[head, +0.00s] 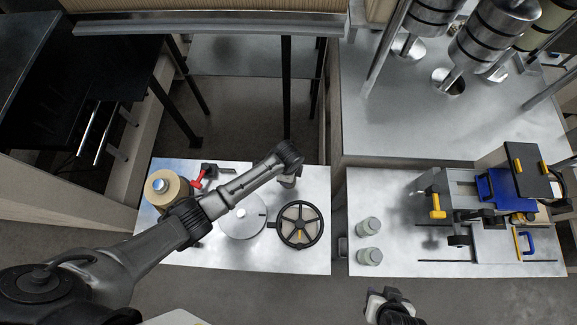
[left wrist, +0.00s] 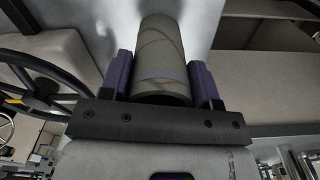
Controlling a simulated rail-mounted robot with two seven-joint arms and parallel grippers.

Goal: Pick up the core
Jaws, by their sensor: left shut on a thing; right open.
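The core is a grey-tan cardboard tube (left wrist: 163,50) with a spiral seam, seen large in the left wrist view. My left gripper (left wrist: 160,75) has its two purple fingers closed on either side of the tube, near the end closest to the camera. In the head view my left arm reaches across the left table, and its gripper (head: 288,181) is over the back right part of that table, mostly under the wrist. I cannot make out the core there. My right gripper (head: 391,301) is open at the bottom of the head view, away from the tables.
The left table (head: 310,262) also carries a tan roll (head: 166,189), a red-handled tool (head: 199,180), a round plate (head: 243,222) and a black handwheel (head: 299,225). Two pale cylinders (head: 369,226) and a blue-and-yellow machine (head: 494,187) stand on the right table (head: 400,190).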

